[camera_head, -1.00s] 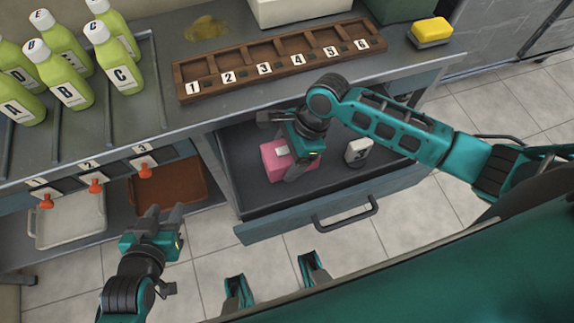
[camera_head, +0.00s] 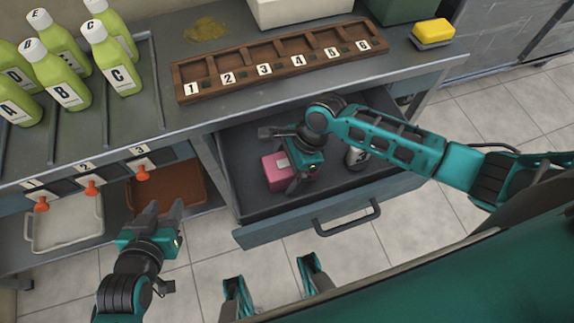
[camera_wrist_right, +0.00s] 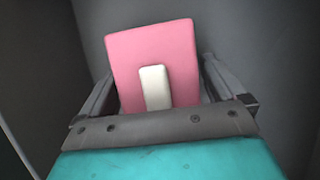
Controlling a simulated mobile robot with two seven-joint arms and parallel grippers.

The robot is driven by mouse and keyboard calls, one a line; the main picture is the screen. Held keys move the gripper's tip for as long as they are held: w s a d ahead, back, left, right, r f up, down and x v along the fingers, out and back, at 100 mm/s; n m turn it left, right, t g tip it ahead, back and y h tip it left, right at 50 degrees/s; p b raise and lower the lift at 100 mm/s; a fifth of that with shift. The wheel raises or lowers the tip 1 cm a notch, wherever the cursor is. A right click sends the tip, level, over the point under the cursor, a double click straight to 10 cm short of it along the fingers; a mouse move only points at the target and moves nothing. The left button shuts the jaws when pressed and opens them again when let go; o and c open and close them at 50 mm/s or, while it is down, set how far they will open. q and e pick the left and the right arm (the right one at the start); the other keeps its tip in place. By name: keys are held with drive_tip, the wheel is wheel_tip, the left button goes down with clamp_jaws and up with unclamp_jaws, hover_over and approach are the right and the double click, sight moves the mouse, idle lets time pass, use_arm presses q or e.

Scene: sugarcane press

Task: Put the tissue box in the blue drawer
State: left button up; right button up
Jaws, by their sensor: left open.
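The pink tissue box (camera_head: 275,171), with a pale strip on one face, is inside the open blue drawer (camera_head: 310,219) under the counter. It also shows in the right wrist view (camera_wrist_right: 181,55), between the spread fingers. My right gripper (camera_head: 281,158) is in the drawer at the box, open. One finger reaches past the box's far side with a gap, the other comes down on its near right side. Whether a finger touches the box is hard to tell. My left gripper (camera_head: 161,219) is open and empty in front of the shelf with trays.
On the counter are a wooden numbered rack (camera_head: 277,65), green lettered bottles (camera_head: 63,79) and a yellow sponge (camera_head: 433,31). Trays sit below orange taps.

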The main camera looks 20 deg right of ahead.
use_arm(q)
drive_tip(key=shift+s+f, duration=0.15)
drive_tip(key=shift+f, duration=0.05)
use_arm(e)
drive_tip(key=shift+r, duration=0.2)
drive_tip(key=p+v, duration=0.2)
drive_tip(key=v, duration=0.4)
drive_tip(key=shift+d+r, duration=0.15)
drive_tip(key=shift+r, duration=0.1)
drive_tip(key=p+v, duration=0.1)
drive_tip(key=v, duration=0.3)
drive_tip(key=shift+d+r, duration=0.3)
drive_tip(key=shift+r, duration=0.3)
use_arm(q)
drive_tip(key=shift+s+a+r+y, duration=0.2)
drive_tip(key=shift+a+r, duration=0.15)
drive_tip(key=shift+r, duration=0.15)
drive_tip(key=shift+s+a+r+y, duration=0.1)
drive_tip(key=shift+s+a+r, duration=0.1)
drive_tip(key=shift+a+r, duration=0.2)
drive_tip(key=shift+d+r, duration=0.1)
drive_tip(key=shift+d, duration=0.1)
